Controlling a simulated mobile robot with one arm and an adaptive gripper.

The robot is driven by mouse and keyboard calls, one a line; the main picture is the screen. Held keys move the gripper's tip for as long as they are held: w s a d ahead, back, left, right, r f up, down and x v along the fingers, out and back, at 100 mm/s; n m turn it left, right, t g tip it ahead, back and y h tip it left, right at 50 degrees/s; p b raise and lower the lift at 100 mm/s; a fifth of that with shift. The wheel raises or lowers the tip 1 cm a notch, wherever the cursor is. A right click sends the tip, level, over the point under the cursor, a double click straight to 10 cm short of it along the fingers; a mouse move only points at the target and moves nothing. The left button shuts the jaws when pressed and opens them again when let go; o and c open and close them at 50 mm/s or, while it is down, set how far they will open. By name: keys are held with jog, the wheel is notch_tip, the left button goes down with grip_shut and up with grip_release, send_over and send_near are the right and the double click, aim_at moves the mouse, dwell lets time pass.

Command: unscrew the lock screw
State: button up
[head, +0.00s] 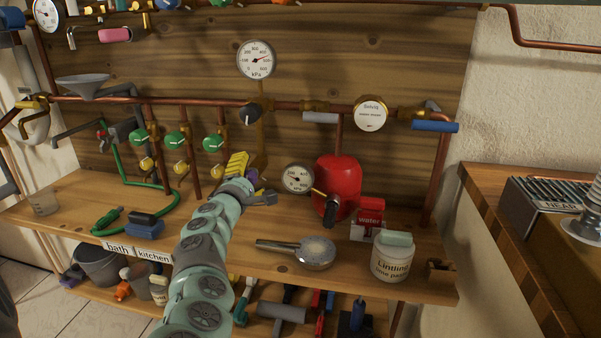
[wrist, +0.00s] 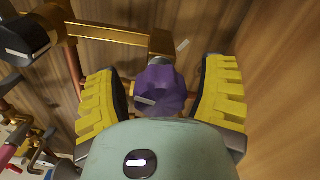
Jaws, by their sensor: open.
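A purple fluted knob (wrist: 160,88), which looks like the lock screw, sits at the end of a brass fitting (wrist: 120,38) in the wrist view. My gripper (wrist: 158,75) is open, with one yellow ribbed finger on each side of the knob. Gaps show between the knob and both fingers, so they appear apart. The knob's lower part is hidden behind my gripper's body. In the head view my gripper (head: 251,180) is by the brass pipe below the dark-handled valve, and only a bit of purple shows there.
A small gauge (head: 298,178) and a red tank (head: 338,186) stand close to the right of my gripper. Green-handled valves (head: 177,141) are to the left.

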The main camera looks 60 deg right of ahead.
jog(key=shift+a, duration=0.1)
jog(key=shift+s+a+r, duration=0.1)
jog(key=shift+s+a, duration=0.15)
jog(key=shift+a, duration=0.15)
jog(key=shift+s+a+f, duration=0.25)
jog(key=shift+s+a, duration=0.05)
jog(key=shift+a, duration=0.4)
jog(key=v, duration=0.9)
jog(key=shift+a, duration=0.2)
jog(key=shift+r, duration=0.1)
